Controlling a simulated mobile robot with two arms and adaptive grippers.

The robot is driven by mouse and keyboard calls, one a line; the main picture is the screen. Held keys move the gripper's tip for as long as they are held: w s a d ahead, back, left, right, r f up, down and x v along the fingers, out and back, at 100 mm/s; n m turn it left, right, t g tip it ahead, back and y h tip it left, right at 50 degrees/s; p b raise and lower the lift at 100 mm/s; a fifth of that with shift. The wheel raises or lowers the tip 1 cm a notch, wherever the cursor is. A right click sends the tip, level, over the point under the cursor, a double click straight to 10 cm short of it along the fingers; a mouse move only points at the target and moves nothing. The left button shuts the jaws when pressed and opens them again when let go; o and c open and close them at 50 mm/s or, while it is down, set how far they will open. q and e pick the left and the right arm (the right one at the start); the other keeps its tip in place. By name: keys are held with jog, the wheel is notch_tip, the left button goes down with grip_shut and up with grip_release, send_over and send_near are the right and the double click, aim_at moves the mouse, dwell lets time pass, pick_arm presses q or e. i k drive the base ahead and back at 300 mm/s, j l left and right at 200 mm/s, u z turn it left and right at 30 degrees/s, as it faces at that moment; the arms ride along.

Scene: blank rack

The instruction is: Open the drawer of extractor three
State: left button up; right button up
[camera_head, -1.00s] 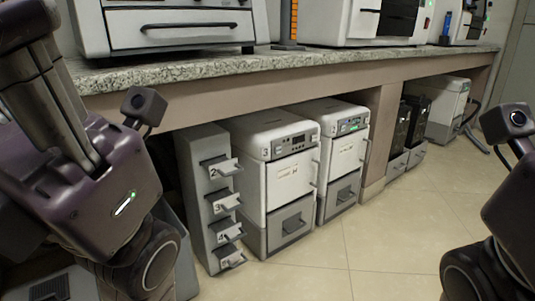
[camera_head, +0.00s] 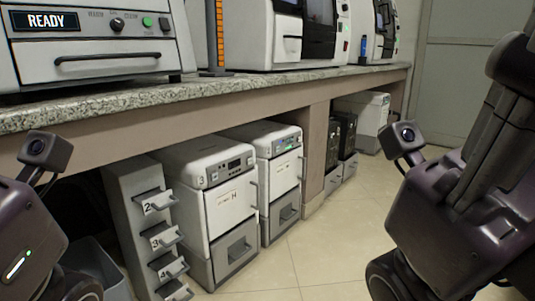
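Extractor three looks to be the white box-shaped unit (camera_head: 225,205) under the counter, with a "3" at the upper left of its front and a small dark display panel. Its grey lower drawer (camera_head: 235,248) with a handle looks shut. Parts of both my arms show at the left and right edges, each with a small camera on it, and neither touches the unit. The fingers of both my grippers are out of view.
A grey rack (camera_head: 125,205) with numbered pull handles stands left of it, and a similar white unit (camera_head: 280,175) stands close on its right. The granite counter (camera_head: 200,95) overhangs them. Tiled floor (camera_head: 305,250) in front is clear.

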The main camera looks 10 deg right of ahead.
aim_at(228, 251)
jog(key=i+j+u, duration=0.25)
jog(key=u, duration=0.15)
jog(key=i+j+u, duration=0.35)
jog(key=k+l, duration=0.1)
